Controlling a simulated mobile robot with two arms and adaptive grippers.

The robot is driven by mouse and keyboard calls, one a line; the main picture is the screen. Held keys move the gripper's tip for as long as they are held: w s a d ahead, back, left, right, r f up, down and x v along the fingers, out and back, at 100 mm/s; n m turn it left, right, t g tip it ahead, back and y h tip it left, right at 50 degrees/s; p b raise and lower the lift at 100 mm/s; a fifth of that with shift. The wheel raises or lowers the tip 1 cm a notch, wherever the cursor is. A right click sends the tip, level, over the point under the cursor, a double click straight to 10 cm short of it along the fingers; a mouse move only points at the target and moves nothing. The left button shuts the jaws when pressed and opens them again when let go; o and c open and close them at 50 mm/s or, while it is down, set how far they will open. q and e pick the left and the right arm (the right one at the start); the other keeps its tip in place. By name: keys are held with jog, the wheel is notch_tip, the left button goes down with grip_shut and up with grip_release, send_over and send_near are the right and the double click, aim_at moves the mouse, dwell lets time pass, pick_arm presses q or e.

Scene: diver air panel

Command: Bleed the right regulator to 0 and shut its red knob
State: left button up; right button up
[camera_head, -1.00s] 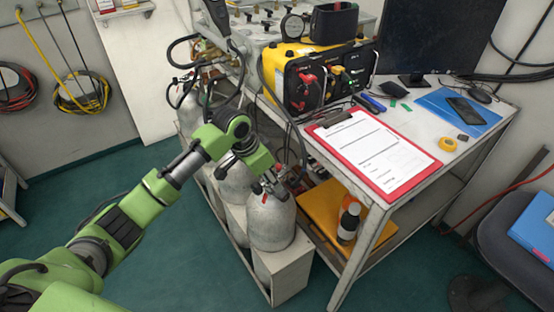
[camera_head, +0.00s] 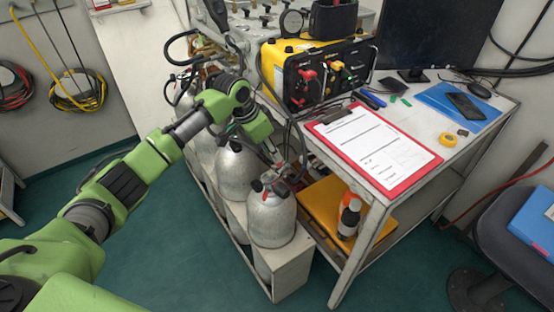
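The yellow and black air panel (camera_head: 298,86) stands on the white table. Its front carries a red handle (camera_head: 306,75) on the left side and smaller red, white and green parts on the right; which of these belong to the right regulator is too small to tell. The nearest silver cylinder (camera_head: 271,218) stands below and left of the table, with a small red knob (camera_head: 257,186) at its top. My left gripper (camera_head: 274,154) is above and behind this cylinder's valve, apart from its red knob; its fingers are small and partly lost among the hoses. My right gripper is out of view.
More cylinders (camera_head: 235,172) stand in a rack behind. Black hoses hang between the panel and cylinders. A red clipboard (camera_head: 372,150) lies at the table's front edge. A bottle (camera_head: 348,218) stands on the lower shelf. Green floor is free at left.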

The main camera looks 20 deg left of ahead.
aim_at(279, 164)
pick_arm(q)
jog(key=x, duration=0.6)
jog(key=shift+r, duration=0.1)
grip_shut()
